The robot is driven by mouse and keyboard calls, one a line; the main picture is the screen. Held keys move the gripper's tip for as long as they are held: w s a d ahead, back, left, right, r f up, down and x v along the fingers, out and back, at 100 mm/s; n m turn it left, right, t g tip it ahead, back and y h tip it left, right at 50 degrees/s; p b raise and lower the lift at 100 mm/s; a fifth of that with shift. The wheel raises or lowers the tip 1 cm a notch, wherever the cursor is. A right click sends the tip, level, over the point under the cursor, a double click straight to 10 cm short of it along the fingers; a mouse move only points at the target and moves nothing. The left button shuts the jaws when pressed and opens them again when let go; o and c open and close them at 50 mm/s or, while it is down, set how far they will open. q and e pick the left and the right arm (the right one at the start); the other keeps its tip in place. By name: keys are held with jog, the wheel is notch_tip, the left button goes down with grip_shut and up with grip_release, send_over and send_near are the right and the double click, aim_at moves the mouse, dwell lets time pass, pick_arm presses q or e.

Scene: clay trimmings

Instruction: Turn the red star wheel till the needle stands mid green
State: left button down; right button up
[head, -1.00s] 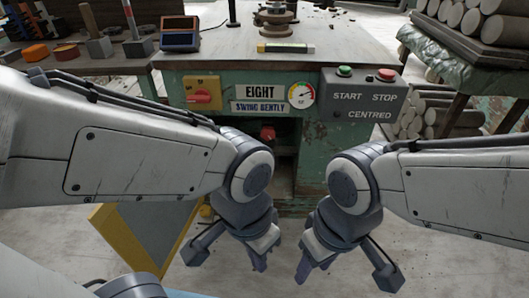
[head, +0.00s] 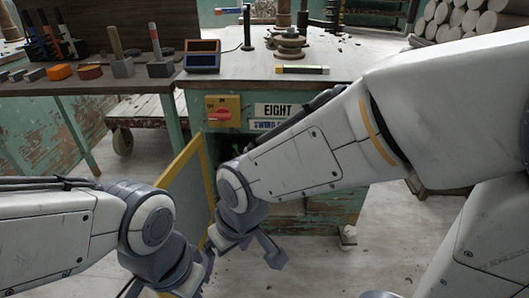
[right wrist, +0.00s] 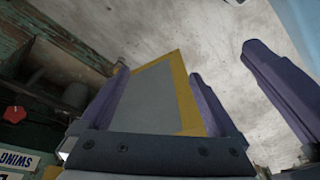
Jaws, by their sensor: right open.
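The red star wheel (right wrist: 14,114) shows small at the left edge of the right wrist view, beside the sign. In the head view my right forearm hides it, and hides the gauge with its needle. My right gripper (right wrist: 157,78) is open and empty, with the open door panel beyond its fingers. In the head view the right gripper (head: 215,250) hangs low in front of the bench, apart from the wheel. My left gripper (head: 190,278) is low at the bottom, close to the right one; its jaws are unclear. A purple finger at right in the wrist view seems to be its own.
A yellow-framed door panel (head: 170,172) stands open at the cabinet's left, close by both grippers. The green bench (head: 235,85) carries a red switch on a yellow plate (head: 222,112) and an EIGHT sign (head: 276,110). Bare floor lies to the right.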

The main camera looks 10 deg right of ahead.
jog(key=w+d+f+m+t+b, duration=0.1)
jog(key=w+d+f+m+t, duration=0.2)
jog(key=w, duration=0.9)
jog(key=w+f+m+t+b, duration=0.15)
jog(key=w+f+t, duration=0.25)
jog(key=w, duration=0.9)
jog(key=w+d+f+m+t+h, duration=0.3)
jog(key=w+d+t+h, duration=0.15)
jog(key=d, duration=0.55)
jog(key=w+d+f+m+t+h, duration=0.3)
jog(key=w+d+t, duration=0.15)
jog(key=d, duration=0.55)
jog(key=shift+g, duration=0.3)
jog(key=b+x, duration=0.4)
jog(key=x, duration=0.7)
jog(key=shift+a+r, duration=0.15)
jog(key=c, duration=1.4)
